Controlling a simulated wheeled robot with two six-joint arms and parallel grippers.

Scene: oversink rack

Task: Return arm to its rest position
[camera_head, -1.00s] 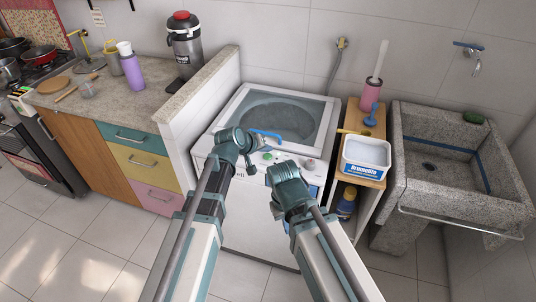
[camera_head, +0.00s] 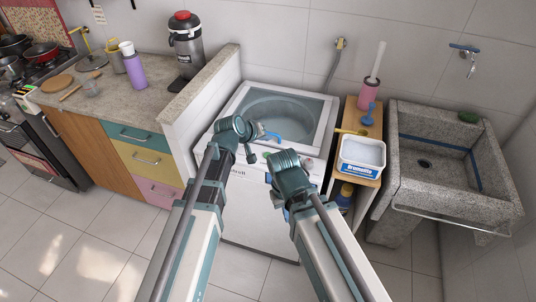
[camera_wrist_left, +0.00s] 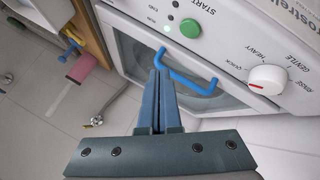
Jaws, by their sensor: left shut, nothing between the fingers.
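My left gripper (camera_head: 253,155) is over the front edge of the washing machine (camera_head: 236,216) in the head view. In the left wrist view the gripper (camera_wrist_left: 160,72) has its two blue fingers together, with nothing between them. Its tips overlap one end of a blue handle (camera_wrist_left: 190,82) on the machine; I cannot tell whether they touch. The handle (camera_head: 272,137) also shows just right of the left wrist in the head view. My right gripper (camera_head: 285,213) points down in front of the machine, mostly hidden by its own wrist, so its fingers are unclear.
A wooden shelf (camera_head: 355,122) with a white tub (camera_head: 361,153) stands right of the machine, then a stone sink (camera_head: 400,160). A low wall (camera_head: 205,85) and counter (camera_head: 125,105) are on the left. The machine's front has a green button (camera_wrist_left: 190,28) and white knob (camera_wrist_left: 268,79).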

